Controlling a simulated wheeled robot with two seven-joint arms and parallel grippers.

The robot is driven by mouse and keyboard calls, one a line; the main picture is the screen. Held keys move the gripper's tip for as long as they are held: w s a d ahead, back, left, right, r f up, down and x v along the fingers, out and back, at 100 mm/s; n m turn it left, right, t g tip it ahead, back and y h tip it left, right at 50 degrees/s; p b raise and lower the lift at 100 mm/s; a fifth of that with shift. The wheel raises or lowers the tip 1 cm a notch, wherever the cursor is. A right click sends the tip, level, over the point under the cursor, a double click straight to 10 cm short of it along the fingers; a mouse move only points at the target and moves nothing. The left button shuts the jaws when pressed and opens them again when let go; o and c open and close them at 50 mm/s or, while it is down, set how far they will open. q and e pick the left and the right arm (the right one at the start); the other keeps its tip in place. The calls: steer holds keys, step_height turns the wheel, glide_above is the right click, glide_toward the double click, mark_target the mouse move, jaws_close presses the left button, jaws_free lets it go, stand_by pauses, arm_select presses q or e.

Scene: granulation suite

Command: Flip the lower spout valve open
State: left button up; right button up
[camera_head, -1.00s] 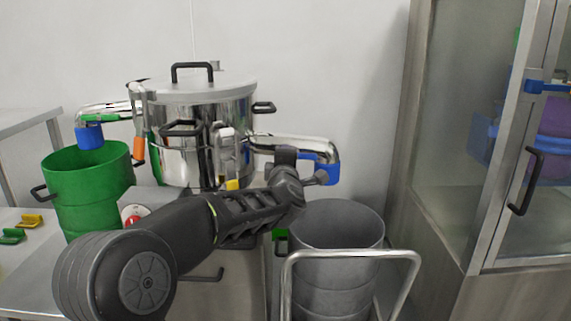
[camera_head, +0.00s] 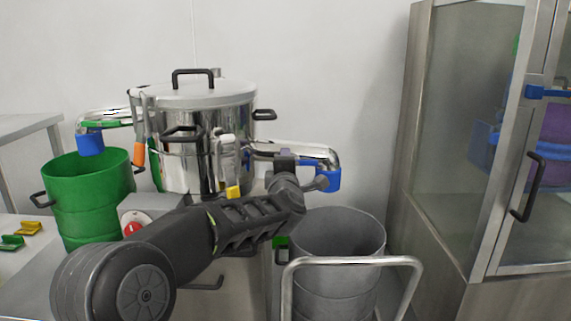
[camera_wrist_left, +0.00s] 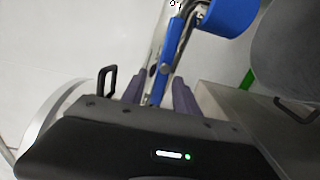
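The steel pot (camera_head: 225,115) carries a lower spout (camera_head: 318,152) on its right with a blue end piece (camera_head: 328,180). In the left wrist view the blue end (camera_wrist_left: 230,15) is at the top, and a slim blue lever (camera_wrist_left: 173,45) runs beside the pipe. My left gripper (camera_head: 285,160) reaches across to the spout. In the wrist view its fingers (camera_wrist_left: 163,88) stand apart, with the lever and pipe between them. I cannot tell whether they touch the lever. My own arm hides part of the spout's underside. My right gripper is not in view.
A higher spout (camera_head: 105,115) with a blue end points left over a green bin (camera_head: 90,205). A grey bin (camera_head: 340,240) stands below the lower spout, behind a metal rail (camera_head: 350,261). A glass-doored steel cabinet (camera_head: 460,140) stands at the right. A red button (camera_head: 137,222) is near my arm.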

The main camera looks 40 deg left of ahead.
arm_select(q)
steer(key=p+v, duration=0.1)
steer(key=v, duration=0.7)
steer(key=shift+p, duration=0.35)
steer(key=shift+w, duration=0.1)
